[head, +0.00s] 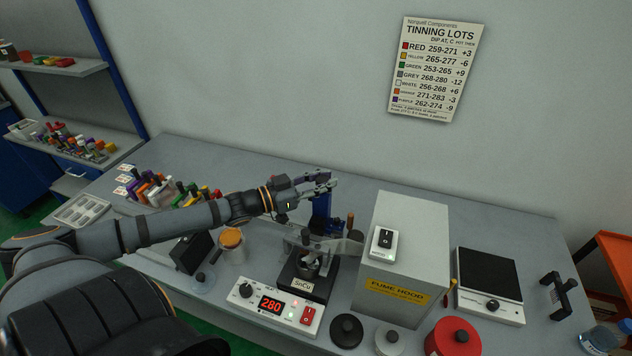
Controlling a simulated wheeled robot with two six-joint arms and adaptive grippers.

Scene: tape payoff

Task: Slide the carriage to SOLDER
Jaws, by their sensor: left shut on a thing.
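My left gripper (322,182) reaches in from the left, its fingers shut at the top of a blue upright (321,213) behind the solder pot. The upright looks like part of the carriage; the exact grip point is too small to make out. The solder pot (307,284), labelled SnCu, stands in front of and below the gripper, with metal parts above it. A controller (271,306) in front of the pot reads 280. I cannot read a SOLDER mark. My right gripper is not in view.
Colored-handled tools (155,188) stand at the left. A hotplate (489,280) and round lidded containers, one red (453,338), are at the right. The back right of the bench is clear.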

